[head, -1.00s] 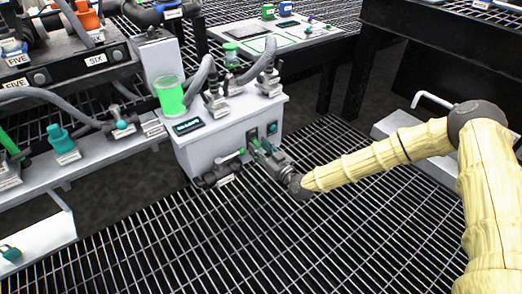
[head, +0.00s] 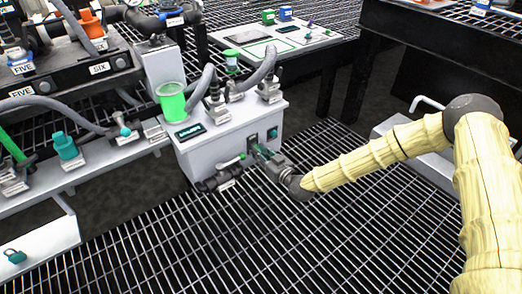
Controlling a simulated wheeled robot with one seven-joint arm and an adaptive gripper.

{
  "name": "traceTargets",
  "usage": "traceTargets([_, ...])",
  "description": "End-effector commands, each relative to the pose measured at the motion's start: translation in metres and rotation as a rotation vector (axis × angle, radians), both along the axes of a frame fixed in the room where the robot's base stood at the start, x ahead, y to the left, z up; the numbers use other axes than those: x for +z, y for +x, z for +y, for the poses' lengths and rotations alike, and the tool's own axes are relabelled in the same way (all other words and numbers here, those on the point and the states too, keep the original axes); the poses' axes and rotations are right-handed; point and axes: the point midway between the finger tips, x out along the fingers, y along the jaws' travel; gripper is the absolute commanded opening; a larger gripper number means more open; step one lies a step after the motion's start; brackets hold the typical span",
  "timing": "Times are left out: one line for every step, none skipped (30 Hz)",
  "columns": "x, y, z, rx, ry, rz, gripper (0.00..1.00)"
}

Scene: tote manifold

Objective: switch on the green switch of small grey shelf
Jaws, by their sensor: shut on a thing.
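The small grey shelf (head: 205,155) is a light grey box-like unit in the middle of the head view. My gripper (head: 257,151) is at that front face, just below and left of this switch. It is shut on a small green part there; the fingers hide most of it, and I cannot tell exactly what it is.
A green cup-like container (head: 171,103) and hose fittings (head: 216,108) stand on the unit's top. A side bench (head: 100,160) with a teal valve (head: 65,147) is at left. A white-topped table (head: 310,38) stands behind. The grated floor (head: 240,240) in front is clear.

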Motion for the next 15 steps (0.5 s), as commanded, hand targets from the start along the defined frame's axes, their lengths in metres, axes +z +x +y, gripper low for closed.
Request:
traceTargets([0.009,0.001,-0.002,-0.002,-0.013,0.013,0.0])
traceTargets([0.01,0.001,-0.002,-0.003,-0.02,0.024,0.0])
traceTargets([0.011,0.001,-0.001,-0.002,-0.031,0.038,0.0])
traceTargets([0.011,0.0,-0.002,-0.002,-0.04,0.049,0.0])
traceTargets([0.012,0.0,-0.002,-0.002,-0.048,0.06,0.0])
traceTargets([0.014,0.0,-0.002,-0.002,-0.059,0.074,0.0])
traceTargets([0.014,0.0,-0.002,-0.003,-0.068,0.086,0.0])
traceTargets([0.015,0.0,-0.002,-0.002,-0.076,0.098,0.0])
traceTargets([0.016,0.0,-0.002,-0.002,-0.087,0.114,0.0])
traceTargets([0.016,0.0,-0.002,-0.003,-0.096,0.126,0.0])
traceTargets([0.017,0.0,-0.002,-0.003,-0.104,0.137,0.0])
traceTargets([0.018,0.0,-0.002,-0.003,-0.114,0.153,0.0])
traceTargets([0.018,0.0,-0.002,-0.003,-0.124,0.165,0.0])
traceTargets([0.019,0.001,-0.003,-0.003,-0.132,0.176,0.0])
traceTargets([0.02,0.001,-0.002,-0.004,-0.143,0.191,0.0])
